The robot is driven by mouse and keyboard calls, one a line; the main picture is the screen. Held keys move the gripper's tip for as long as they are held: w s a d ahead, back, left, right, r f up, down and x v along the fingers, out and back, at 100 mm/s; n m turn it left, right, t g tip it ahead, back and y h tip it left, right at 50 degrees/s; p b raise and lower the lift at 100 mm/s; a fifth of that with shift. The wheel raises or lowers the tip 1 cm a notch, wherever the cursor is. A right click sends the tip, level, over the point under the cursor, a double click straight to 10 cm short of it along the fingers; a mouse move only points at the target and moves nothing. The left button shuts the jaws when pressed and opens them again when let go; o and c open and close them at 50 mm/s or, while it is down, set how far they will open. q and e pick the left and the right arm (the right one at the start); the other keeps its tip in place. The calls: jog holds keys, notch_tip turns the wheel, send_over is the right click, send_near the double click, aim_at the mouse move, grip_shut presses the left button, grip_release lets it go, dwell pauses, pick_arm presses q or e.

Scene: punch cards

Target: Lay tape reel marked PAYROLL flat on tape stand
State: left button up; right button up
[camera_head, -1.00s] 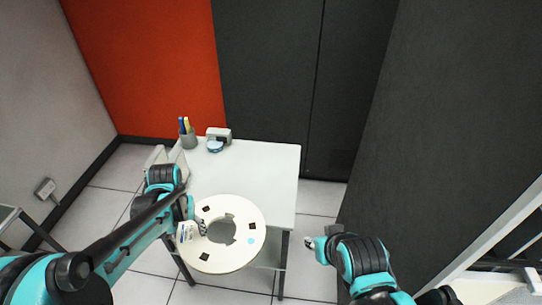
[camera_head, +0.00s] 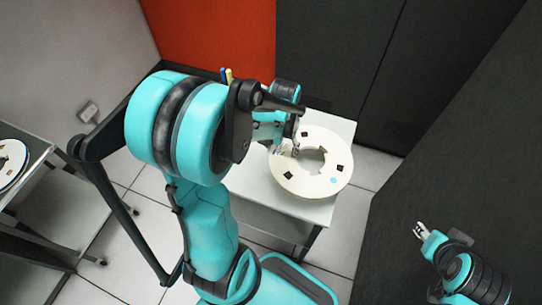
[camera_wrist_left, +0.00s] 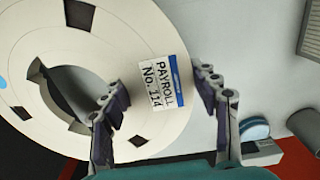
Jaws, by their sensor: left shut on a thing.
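The cream tape reel (camera_head: 300,182) lies flat over the white-topped stand (camera_head: 336,121) in the head view. Its label reads PAYROLL No. 114 in the left wrist view, where the reel (camera_wrist_left: 105,55) fills the left side. My left gripper (camera_head: 291,143) is shut on the reel at its label; the fingers (camera_wrist_left: 163,85) sit on either side of the label. I cannot tell whether the reel touches the top or is held just above it. My right gripper (camera_head: 420,230) is away to the right, empty; its finger opening is unclear.
Pens (camera_head: 227,76) stand behind my left arm. In the left wrist view a blue-and-white object (camera_wrist_left: 256,136) and a grey cup (camera_wrist_left: 305,125) sit near the stand's edge. A cart (camera_head: 30,180) with other reels (camera_head: 12,165) is at far left. A dark wall closes the right.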

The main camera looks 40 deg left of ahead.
pick_arm(q)
jog(key=a, duration=0.1)
jog(key=a+f, duration=0.1)
jog(key=s+a+f, duration=0.1)
jog(key=shift+a+f+b, duration=0.25)
jog(key=shift+a+b, duration=0.15)
jog(key=shift+f+b, duration=0.95)
jog(key=shift+f, duration=1.05)
jog(key=shift+s, duration=0.1)
jog(key=shift+r, duration=0.1)
